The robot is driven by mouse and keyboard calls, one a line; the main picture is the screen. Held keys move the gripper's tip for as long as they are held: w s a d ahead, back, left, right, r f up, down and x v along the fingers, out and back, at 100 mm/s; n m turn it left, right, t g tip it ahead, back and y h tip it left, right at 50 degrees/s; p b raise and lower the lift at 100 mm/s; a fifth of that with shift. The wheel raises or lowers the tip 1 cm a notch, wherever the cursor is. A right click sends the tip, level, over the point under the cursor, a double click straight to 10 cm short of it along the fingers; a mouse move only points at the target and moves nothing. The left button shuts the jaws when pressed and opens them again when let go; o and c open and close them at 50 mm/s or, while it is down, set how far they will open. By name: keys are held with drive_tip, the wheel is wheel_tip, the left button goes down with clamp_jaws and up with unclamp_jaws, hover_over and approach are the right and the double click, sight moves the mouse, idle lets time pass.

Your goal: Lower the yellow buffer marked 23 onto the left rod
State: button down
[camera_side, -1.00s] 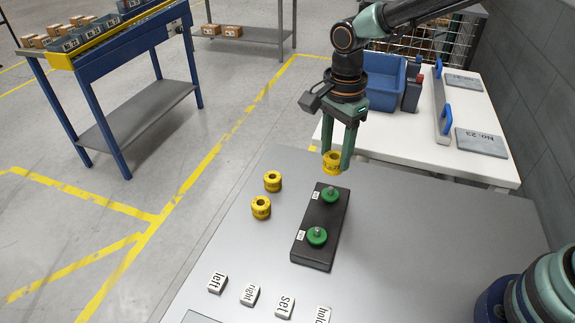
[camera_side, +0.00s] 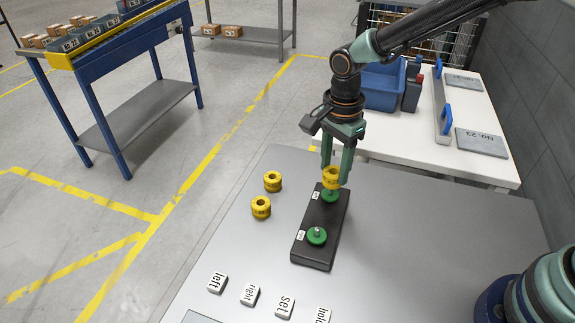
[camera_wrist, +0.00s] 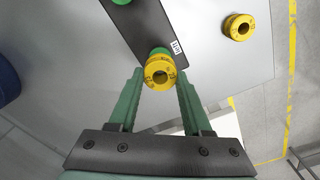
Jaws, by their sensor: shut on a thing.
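My gripper (camera_side: 335,180) is shut on a yellow ring-shaped buffer (camera_side: 331,174), level between its fingers. In the wrist view the buffer (camera_wrist: 160,73) sits between the fingertips, its hole facing me. Its number is too small to read surely. It is over the far rod of the dark block (camera_side: 320,218), close above that rod's green disc (camera_side: 328,196). The rod tip is hidden, so I cannot tell whether the ring is around it or just above. The near rod (camera_side: 317,231), with its green disc, stands bare.
Two more yellow buffers (camera_side: 272,181) (camera_side: 261,207) stand on the grey table (camera_side: 420,230), left of the block. Keys labelled left (camera_side: 217,282), right (camera_side: 250,294) and set (camera_side: 284,306) lie at the front. A white table (camera_side: 400,145) with a blue bin stands behind.

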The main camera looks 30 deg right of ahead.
drive_tip(key=shift+f, duration=0.15)
drive_tip(key=shift+f, duration=0.9)
drive_tip(key=shift+f, duration=0.1)
drive_tip(key=shift+f, duration=0.35)
drive_tip(key=shift+f, duration=0.1)
idle(0.9)
drive_tip(key=shift+c, duration=1.3)
unclamp_jaws()
drive_tip(key=shift+r, duration=3.5)
